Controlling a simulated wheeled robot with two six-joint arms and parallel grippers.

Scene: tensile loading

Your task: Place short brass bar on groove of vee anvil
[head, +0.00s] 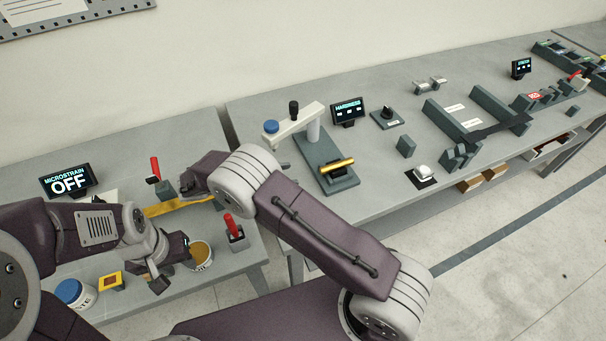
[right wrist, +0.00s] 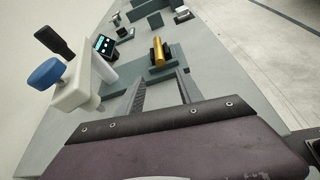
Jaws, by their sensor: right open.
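The short brass bar (head: 337,165) lies on the dark vee anvil (head: 343,173) on the hardness tester's base plate. In the right wrist view the bar (right wrist: 159,55) lies between the anvil's raised dark sides (right wrist: 168,51). My right gripper (right wrist: 158,92) is open and empty, its two grey fingers apart and pointing toward the bar, with a gap between them and it. In the head view it is mostly hidden behind my arm; only a fingertip (head: 286,166) shows, left of the tester. My left gripper (head: 170,266) is over the left table beside a pail; its jaw opening is unclear.
The tester's pale arm (head: 292,121) with a blue knob (right wrist: 46,73) stands close to my right gripper. A hardness display (head: 348,110) and a knob box (head: 387,117) are behind the plate. A grey block (head: 406,146) stands to its right. The left table holds a pail (head: 201,256) and red-handled clamps.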

